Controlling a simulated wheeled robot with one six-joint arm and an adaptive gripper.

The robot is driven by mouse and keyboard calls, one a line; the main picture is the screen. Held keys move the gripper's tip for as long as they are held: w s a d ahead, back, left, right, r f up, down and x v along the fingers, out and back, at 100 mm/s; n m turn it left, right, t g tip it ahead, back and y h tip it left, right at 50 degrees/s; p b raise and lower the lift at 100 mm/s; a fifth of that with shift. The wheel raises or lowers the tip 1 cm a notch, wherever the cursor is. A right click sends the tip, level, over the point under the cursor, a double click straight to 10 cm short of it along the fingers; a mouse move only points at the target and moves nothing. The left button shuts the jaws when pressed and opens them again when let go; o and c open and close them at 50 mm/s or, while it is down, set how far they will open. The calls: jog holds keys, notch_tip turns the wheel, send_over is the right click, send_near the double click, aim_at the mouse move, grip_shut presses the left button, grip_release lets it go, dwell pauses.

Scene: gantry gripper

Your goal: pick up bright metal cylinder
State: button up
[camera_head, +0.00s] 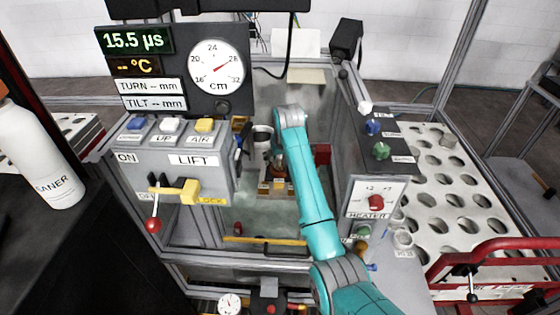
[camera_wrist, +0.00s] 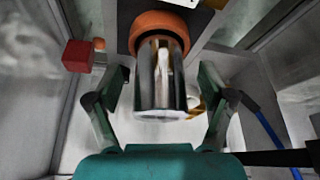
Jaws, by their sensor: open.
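The bright metal cylinder (camera_wrist: 160,85) shows in the wrist view, shiny and silver, with its far end against an orange ring (camera_wrist: 158,27). My gripper (camera_wrist: 163,88) is open, with one dark green finger on each side of the cylinder. In the head view my teal arm reaches down into the machine bay, and the cylinder is too small or hidden to make out there.
A red block (camera_wrist: 77,56) stands left of the cylinder, and a blue cable (camera_wrist: 268,130) runs at the right. The head view shows the lift panel (camera_head: 175,160) left of my arm, the heater panel (camera_head: 376,198) right, and a white holed rack (camera_head: 440,205) further right.

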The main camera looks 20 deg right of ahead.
jog(key=shift+x, duration=0.85)
jog(key=shift+r, duration=0.1)
grip_shut()
